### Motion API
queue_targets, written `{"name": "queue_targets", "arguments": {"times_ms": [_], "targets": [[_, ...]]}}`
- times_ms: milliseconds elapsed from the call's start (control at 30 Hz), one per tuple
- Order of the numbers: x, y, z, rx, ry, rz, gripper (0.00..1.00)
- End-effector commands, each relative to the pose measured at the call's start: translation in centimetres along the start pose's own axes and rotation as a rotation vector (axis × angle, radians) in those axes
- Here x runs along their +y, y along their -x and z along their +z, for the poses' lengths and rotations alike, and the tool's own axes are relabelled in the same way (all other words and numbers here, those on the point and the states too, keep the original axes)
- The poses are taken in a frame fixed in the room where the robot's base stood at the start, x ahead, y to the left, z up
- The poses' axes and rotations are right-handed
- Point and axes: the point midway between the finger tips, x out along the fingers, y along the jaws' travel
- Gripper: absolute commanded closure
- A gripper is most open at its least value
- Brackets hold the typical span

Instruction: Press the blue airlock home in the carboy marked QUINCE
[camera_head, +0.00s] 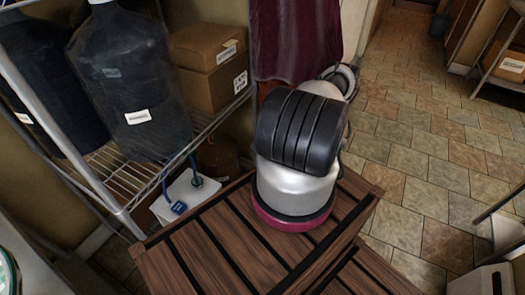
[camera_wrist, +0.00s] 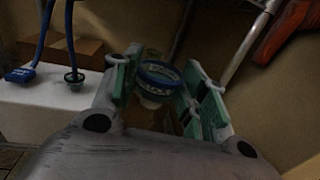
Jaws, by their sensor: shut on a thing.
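My gripper (camera_wrist: 160,88) shows in the wrist view, its green-padded fingers on either side of a small round piece with a blue rim, which looks like the blue airlock (camera_wrist: 160,72). The fingers are shut on it. Its lower part is whitish, and I cannot tell whether it is seated in anything. In the head view my own arm hides the gripper and this piece. No label reads clearly as QUINCE. Large dark carboys (camera_head: 130,85) with small white labels stand on the wire rack at left.
A white block (camera_head: 187,196) bears blue cords, a blue tag (camera_head: 178,208) and a green stopper (camera_wrist: 74,77). A brownish vessel (camera_head: 218,158) stands beside it. Cardboard boxes (camera_head: 210,80) sit on the rack.

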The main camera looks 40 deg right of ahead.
Motion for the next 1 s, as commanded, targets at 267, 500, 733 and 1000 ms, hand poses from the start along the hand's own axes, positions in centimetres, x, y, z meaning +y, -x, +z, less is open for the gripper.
{"name": "queue_targets", "arguments": {"times_ms": [267, 500, 733, 1000], "targets": [[0.0, -0.9, 0.0, 0.000, 0.001, 0.000, 0.84], [0.1, -1.8, -0.1, 0.000, 0.001, 0.001, 0.84], [0.0, -2.5, -0.1, 0.000, 0.001, 0.001, 0.84], [0.0, -3.4, -0.1, 0.000, 0.001, 0.000, 0.84]]}}
